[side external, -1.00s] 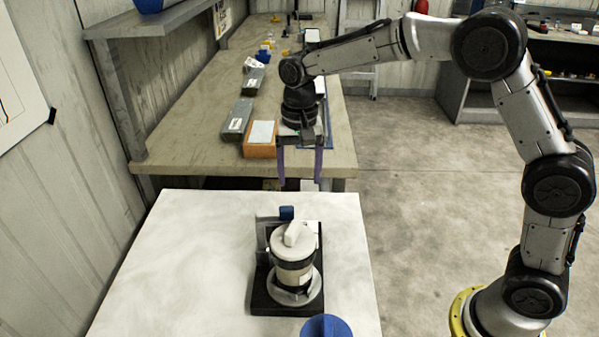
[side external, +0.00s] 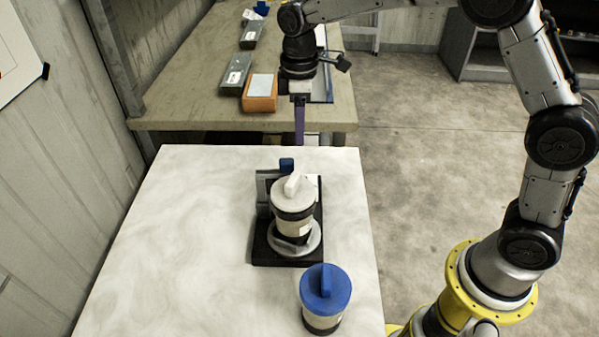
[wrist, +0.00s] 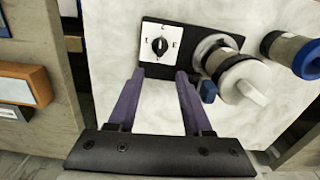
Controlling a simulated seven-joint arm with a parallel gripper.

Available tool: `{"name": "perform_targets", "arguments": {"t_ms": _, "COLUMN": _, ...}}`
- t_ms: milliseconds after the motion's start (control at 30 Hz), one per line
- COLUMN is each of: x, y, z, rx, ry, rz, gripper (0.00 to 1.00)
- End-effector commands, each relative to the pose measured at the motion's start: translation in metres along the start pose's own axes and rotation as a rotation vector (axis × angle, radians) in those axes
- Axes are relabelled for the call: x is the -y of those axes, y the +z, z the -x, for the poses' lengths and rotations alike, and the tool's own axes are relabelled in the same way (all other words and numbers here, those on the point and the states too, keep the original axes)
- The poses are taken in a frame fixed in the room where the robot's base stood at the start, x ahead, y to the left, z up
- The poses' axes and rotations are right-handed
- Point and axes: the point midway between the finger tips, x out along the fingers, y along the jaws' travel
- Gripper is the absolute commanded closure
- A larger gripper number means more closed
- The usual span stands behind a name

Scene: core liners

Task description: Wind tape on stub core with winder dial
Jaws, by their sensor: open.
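A winder with a black base (side external: 262,251) stands on the pale table. A cream core with a dark band (side external: 291,220) stands upright on its grey round seat, topped by a white cap with a raised handle (side external: 293,188). A small blue block (side external: 287,165) is at the winder's back. The winder dial, a black knob on a white plate (wrist: 160,45), shows in the wrist view; its plate is mostly hidden in the side view. My gripper (wrist: 159,72) is open and empty, its purple fingers pointing toward the dial. It is behind and above the winder in the side view (side external: 299,144).
A second cream core with a blue handled cap (side external: 326,288) stands at the table's front right. Behind, a workbench (side external: 190,105) holds an orange box (side external: 260,92) and grey boxes (side external: 236,72). The left part of the pale table is clear.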

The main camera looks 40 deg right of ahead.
Motion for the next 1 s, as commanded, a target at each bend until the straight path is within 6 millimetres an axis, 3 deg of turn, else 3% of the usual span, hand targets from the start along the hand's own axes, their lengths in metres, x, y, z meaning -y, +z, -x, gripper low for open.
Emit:
{"name": "perform_targets", "arguments": {"t_ms": 267, "x": 0.001, "y": 0.001, "z": -0.021, "rx": 0.003, "ry": -0.002, "rz": 0.033, "gripper": 0.50}}
{"name": "perform_targets", "arguments": {"t_ms": 700, "x": 0.001, "y": 0.001, "z": -0.105, "rx": 0.003, "ry": -0.003, "rz": 0.031, "gripper": 0.50}}
{"name": "perform_targets", "arguments": {"t_ms": 1000, "x": 0.000, "y": 0.001, "z": -0.136, "rx": 0.001, "ry": -0.001, "rz": 0.031, "gripper": 0.50}}
